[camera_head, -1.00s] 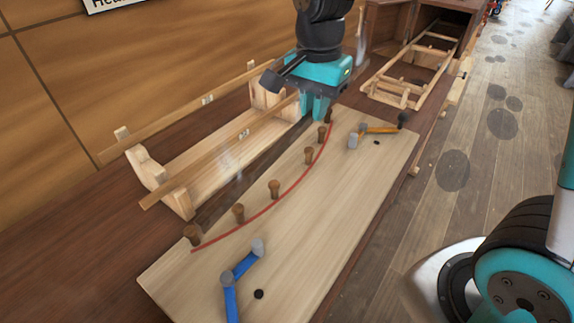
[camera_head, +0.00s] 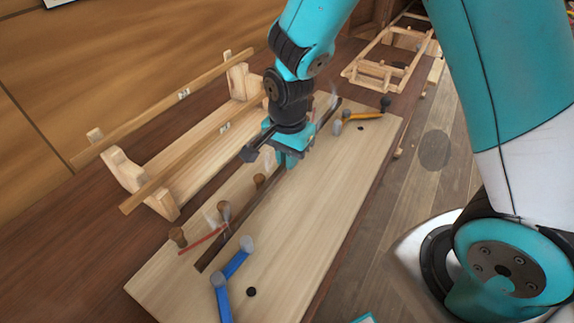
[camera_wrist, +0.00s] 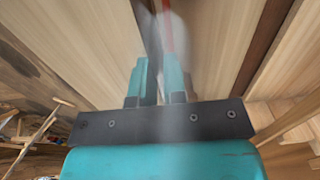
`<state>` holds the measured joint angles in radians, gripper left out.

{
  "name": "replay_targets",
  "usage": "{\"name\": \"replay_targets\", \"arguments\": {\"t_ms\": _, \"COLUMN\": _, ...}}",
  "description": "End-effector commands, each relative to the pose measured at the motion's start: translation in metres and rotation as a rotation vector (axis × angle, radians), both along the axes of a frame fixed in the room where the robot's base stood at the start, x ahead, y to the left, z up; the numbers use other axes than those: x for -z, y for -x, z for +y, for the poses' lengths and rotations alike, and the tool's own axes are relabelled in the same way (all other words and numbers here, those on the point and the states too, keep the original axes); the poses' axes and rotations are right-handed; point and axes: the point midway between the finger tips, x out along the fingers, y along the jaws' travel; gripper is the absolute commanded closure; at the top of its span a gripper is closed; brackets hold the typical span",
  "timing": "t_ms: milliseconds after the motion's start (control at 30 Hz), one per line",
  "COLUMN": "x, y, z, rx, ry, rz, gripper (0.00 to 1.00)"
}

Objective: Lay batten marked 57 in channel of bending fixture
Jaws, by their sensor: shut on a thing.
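My gripper (camera_head: 287,166) is shut on a dark brown batten (camera_head: 228,229), gripped near its middle. The batten slants across the bending fixture (camera_head: 330,200), a pale board with several brown pegs (camera_head: 224,210) and a red curved line (camera_head: 205,240). It lies to the right of the near pegs; whether it touches the board I cannot tell. No number is readable on it. In the wrist view the dark batten (camera_wrist: 150,30) runs away between the fingers, beside the red line (camera_wrist: 168,32). My gripper hides the middle pegs.
A blue lever (camera_head: 237,263) is at the board's near end and an orange lever (camera_head: 362,116) at its far end. A wooden rack (camera_head: 165,200) on the left bears two pale battens with small unreadable labels. A wooden frame (camera_head: 365,75) lies beyond.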

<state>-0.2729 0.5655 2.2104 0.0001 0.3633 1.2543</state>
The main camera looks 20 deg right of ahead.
Motion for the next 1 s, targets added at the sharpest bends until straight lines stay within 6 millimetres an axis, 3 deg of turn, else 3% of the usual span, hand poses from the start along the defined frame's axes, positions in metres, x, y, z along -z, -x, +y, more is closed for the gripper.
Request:
{"name": "replay_targets", "arguments": {"t_ms": 200, "x": 0.029, "y": 0.001, "z": 0.000, "rx": 0.000, "ry": 0.001, "rz": 0.004, "gripper": 1.00}}
{"name": "replay_targets", "arguments": {"t_ms": 567, "x": 0.034, "y": 0.000, "z": 0.000, "rx": 0.000, "ry": 0.000, "rz": 0.002, "gripper": 1.00}}
{"name": "replay_targets", "arguments": {"t_ms": 600, "x": 0.034, "y": 0.000, "z": 0.000, "rx": 0.000, "ry": 0.000, "rz": 0.002, "gripper": 0.86}}
{"name": "replay_targets", "arguments": {"t_ms": 700, "x": 0.034, "y": 0.000, "z": 0.000, "rx": 0.000, "ry": 0.000, "rz": 0.002, "gripper": 0.63}}
{"name": "replay_targets", "arguments": {"t_ms": 1000, "x": 0.031, "y": 0.000, "z": 0.000, "rx": 0.001, "ry": 0.000, "rz": 0.002, "gripper": 0.62}}
